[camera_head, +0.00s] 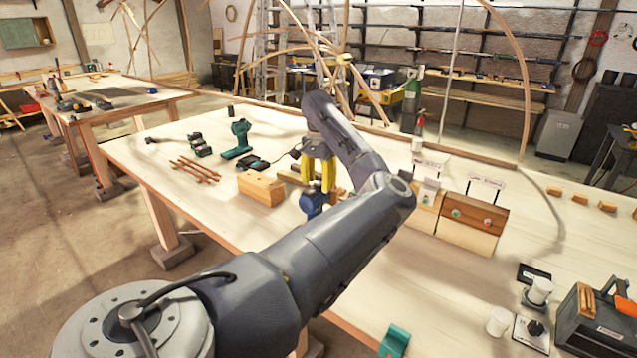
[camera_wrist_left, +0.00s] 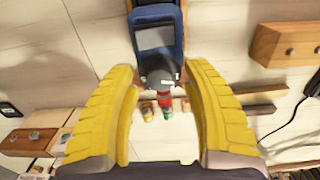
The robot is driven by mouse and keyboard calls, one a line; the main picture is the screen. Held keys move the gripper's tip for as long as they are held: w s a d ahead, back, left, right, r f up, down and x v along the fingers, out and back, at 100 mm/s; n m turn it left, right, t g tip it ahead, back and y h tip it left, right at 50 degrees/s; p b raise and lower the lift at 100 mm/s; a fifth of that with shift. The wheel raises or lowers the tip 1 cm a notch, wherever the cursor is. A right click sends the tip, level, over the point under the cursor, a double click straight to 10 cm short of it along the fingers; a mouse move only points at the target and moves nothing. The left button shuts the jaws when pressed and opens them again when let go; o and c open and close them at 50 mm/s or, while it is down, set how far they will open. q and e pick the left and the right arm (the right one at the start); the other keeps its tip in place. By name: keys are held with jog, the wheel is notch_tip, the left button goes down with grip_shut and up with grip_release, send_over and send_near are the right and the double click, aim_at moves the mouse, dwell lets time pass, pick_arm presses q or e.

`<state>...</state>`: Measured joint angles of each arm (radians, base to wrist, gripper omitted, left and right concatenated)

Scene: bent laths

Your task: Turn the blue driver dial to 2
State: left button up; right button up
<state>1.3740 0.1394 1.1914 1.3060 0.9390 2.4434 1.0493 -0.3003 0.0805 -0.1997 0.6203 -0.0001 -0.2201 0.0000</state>
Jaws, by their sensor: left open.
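The blue driver (camera_head: 313,203) stands on the workbench, partly hidden by my left gripper and arm in the head view. In the left wrist view the driver's blue body (camera_wrist_left: 176,48) reaches in from the top, with a grey round part (camera_wrist_left: 160,78) at its near end. My left gripper (camera_head: 319,177) has yellow fingers and is over the driver. In the wrist view the left gripper (camera_wrist_left: 164,72) is open, with one finger on each side of the driver. I cannot tell whether they touch it. The dial's number cannot be read. My right gripper is out of view.
A wooden box with knobs (camera_head: 471,223) stands to the right. White cups (camera_head: 498,321) and a dark toolbox (camera_head: 598,322) are at the right front. The bench's right middle is fairly clear.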

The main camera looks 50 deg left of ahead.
aim_at(319, 183)
pick_arm(q)
grip_shut()
dwell(0.3)
jog(key=shift+m, duration=1.6)
grip_release()
jog(key=shift+r, duration=0.1)
notch_tip(319, 183, up, 12)
